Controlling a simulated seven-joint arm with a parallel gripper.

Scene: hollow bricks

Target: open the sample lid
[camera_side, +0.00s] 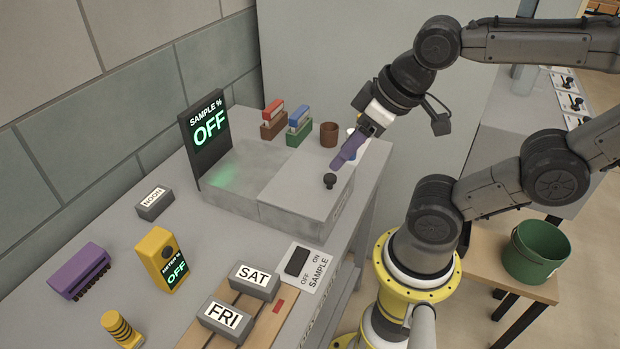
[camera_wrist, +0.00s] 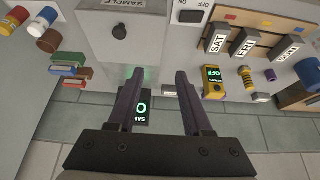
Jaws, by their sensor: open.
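The sample lid (camera_side: 290,190) is a flat grey plate on the right part of the grey sample box (camera_side: 228,205), with a black knob (camera_side: 330,181) near its right end. The box's left part glows green; I cannot tell whether it is uncovered. The lid (camera_wrist: 150,40) and knob (camera_wrist: 119,30) also show in the wrist view. My gripper (camera_side: 342,161) is above the lid's far right edge, apart from the knob. In the wrist view my gripper (camera_wrist: 158,74) has its purple fingers spread with nothing between them. The display (camera_side: 209,130) behind the box reads OFF.
A red block (camera_side: 272,119), a blue block (camera_side: 299,119) and a brown cup (camera_side: 329,134) stand behind the box. A SAMPLE switch panel (camera_side: 303,272) lies in front. A yellow meter (camera_side: 161,257) and NOON block (camera_side: 154,203) stand left. A green bucket (camera_side: 537,250) is right.

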